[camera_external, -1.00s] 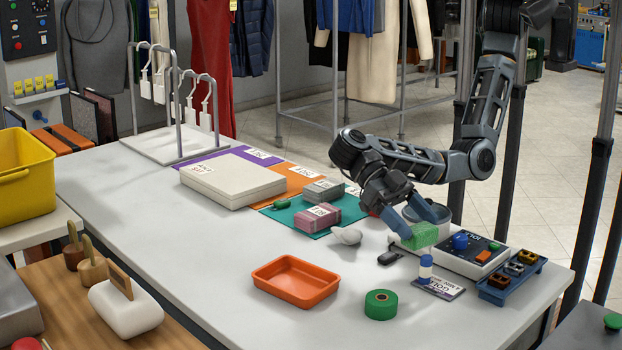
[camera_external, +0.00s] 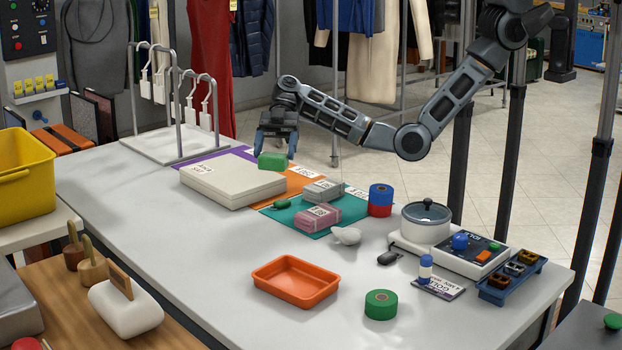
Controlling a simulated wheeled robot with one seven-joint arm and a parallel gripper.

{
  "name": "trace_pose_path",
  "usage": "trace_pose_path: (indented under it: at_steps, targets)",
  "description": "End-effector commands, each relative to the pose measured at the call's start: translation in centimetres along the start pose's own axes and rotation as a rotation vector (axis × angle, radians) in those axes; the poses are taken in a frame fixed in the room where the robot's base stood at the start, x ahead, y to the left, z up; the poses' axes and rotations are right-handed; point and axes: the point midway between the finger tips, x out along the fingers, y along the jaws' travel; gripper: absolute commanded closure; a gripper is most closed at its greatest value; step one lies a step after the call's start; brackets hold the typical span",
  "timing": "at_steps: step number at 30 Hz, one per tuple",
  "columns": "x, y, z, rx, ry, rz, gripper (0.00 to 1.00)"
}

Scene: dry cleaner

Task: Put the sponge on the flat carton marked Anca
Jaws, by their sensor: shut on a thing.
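The green sponge (camera_external: 272,162) is in my gripper (camera_external: 277,153), which is shut on it and points down from the far side of the table. The sponge shows over the back right corner of the flat cream carton (camera_external: 232,181), which has a label on its top left that I read only in part. I cannot tell whether the sponge touches the carton or is held just above it. The carton lies flat, and the rest of its top is bare.
Purple, orange and teal mats (camera_external: 334,223) lie beside the carton, with labelled bundles (camera_external: 318,217) on the teal one. A blue-and-red roll stack (camera_external: 380,200), a lidded pot (camera_external: 426,222) and an orange tray (camera_external: 295,281) stand farther right. A white hanger rack (camera_external: 160,145) stands behind left.

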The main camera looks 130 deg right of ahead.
Motion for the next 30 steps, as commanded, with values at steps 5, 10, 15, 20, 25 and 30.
trace_pose_path:
  at_steps: [5,10,15,20,25,30]
  targets:
    - [-7.8,3.3,3.8,0.079,0.000,0.147,0.51]
    - [-15.2,5.2,7.1,0.150,0.001,0.275,0.51]
    - [-21.4,5.9,10.0,0.209,0.001,0.382,0.51]
    - [-24.9,5.9,11.6,0.244,0.001,0.441,0.51]
    - [-25.6,6.0,12.2,0.257,0.001,0.463,0.51]
    - [-22.3,6.6,12.3,0.258,0.000,0.460,0.51]
